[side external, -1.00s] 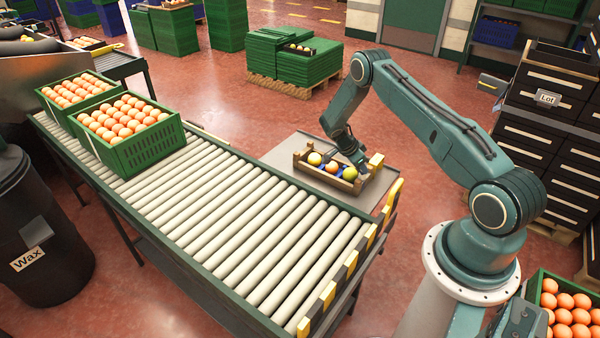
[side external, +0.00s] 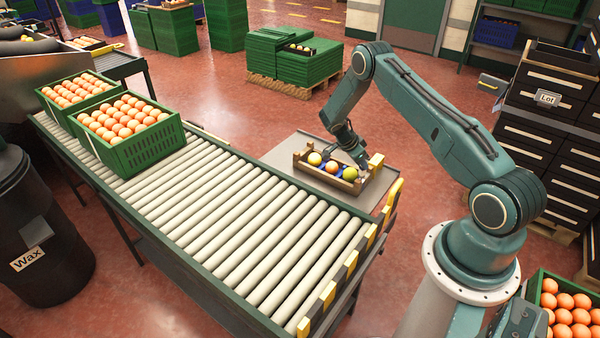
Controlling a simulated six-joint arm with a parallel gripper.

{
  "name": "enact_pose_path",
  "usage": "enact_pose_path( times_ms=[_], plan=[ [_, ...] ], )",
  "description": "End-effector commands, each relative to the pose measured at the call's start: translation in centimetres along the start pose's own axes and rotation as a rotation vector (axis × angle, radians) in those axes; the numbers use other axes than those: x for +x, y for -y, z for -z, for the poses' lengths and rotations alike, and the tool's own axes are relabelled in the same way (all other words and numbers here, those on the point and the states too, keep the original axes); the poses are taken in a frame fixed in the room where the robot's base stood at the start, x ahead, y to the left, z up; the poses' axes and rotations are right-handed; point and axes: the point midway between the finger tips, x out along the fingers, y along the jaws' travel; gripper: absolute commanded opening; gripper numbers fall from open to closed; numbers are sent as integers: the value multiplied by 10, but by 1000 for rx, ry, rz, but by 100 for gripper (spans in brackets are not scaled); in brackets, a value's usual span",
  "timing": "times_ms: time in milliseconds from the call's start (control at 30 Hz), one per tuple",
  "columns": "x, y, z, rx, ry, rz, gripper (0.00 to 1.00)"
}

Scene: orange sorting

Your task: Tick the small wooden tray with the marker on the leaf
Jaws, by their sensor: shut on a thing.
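No tick mark can be made out.
The roller conveyor (side external: 230,225) runs along the leaf's near side, with yellow and black end blocks. Green crates of oranges (side external: 135,150) stand on its far left. The leaf is bare left of the tray.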

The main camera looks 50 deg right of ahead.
Motion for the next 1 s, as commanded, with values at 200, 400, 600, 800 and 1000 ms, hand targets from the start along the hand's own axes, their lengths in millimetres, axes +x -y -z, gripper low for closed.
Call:
enact_pose_path(
  times_ms=[200, 400, 600, 800, 1000],
  plan=[
    [-11, 0, 8, 1, -1, 1, 0],
    [-20, 0, 14, 1, -1, 0, 0],
    [-30, 0, 20, 2, -1, 0, 0],
    [-39, 0, 26, 2, -1, 1, 0],
    [-42, 0, 28, 1, -1, 0, 0]
  ],
)
